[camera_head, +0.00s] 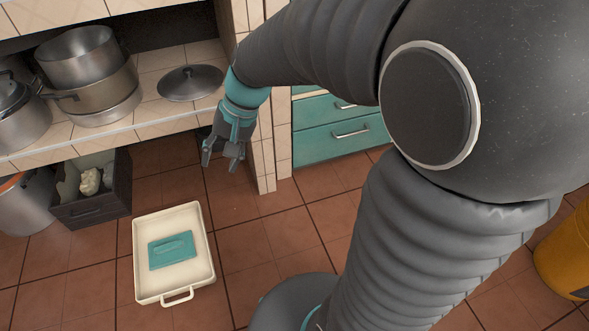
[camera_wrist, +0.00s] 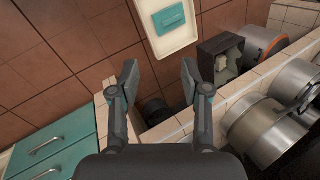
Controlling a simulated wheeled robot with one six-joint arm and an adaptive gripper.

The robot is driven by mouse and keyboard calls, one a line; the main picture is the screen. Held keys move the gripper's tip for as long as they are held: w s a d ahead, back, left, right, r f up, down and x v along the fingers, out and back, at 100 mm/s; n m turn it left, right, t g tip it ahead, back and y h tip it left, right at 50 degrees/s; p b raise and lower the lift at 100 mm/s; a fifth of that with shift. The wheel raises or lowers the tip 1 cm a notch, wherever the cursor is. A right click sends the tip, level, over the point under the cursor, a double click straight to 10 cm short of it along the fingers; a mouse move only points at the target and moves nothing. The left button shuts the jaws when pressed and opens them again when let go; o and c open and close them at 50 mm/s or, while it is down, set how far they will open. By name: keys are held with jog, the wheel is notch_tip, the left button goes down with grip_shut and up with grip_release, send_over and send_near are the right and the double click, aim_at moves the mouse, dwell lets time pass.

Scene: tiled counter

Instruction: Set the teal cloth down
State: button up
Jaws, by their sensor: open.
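The teal cloth (camera_head: 171,251) lies flat inside a cream tray (camera_head: 201,272) on the floor, with bare tray bottom around it. In the wrist view the cloth (camera_wrist: 170,19) shows at the top, in the tray (camera_wrist: 178,45). My gripper (camera_head: 222,163) is open and empty, above and to the right of the tray in the head view, near the tiled counter's end. In the wrist view the open fingers (camera_wrist: 158,78) are apart with nothing between them, well away from the cloth.
A dark crate (camera_head: 95,205) with a pale lump stands left of the tray, under the tiled counter (camera_head: 150,122). Stacked pots (camera_head: 88,75) and a lid (camera_head: 190,82) sit on the shelf. Teal drawers (camera_head: 335,125) are to the right. A yellow bin (camera_head: 565,255) stands far right.

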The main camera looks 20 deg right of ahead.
jog(key=s+d+r+n+t+h, duration=0.1)
jog(key=s+d+r+t+h, duration=0.1)
jog(key=s+d, duration=0.3)
jog(key=s+d+r+n+t+h, duration=0.2)
jog(key=s+d, duration=0.3)
jog(key=s, duration=0.4)
jog(key=shift+r+n+t+h, duration=0.3)
jog(key=shift+r+h, duration=0.2)
jog(key=shift+r, duration=0.4)
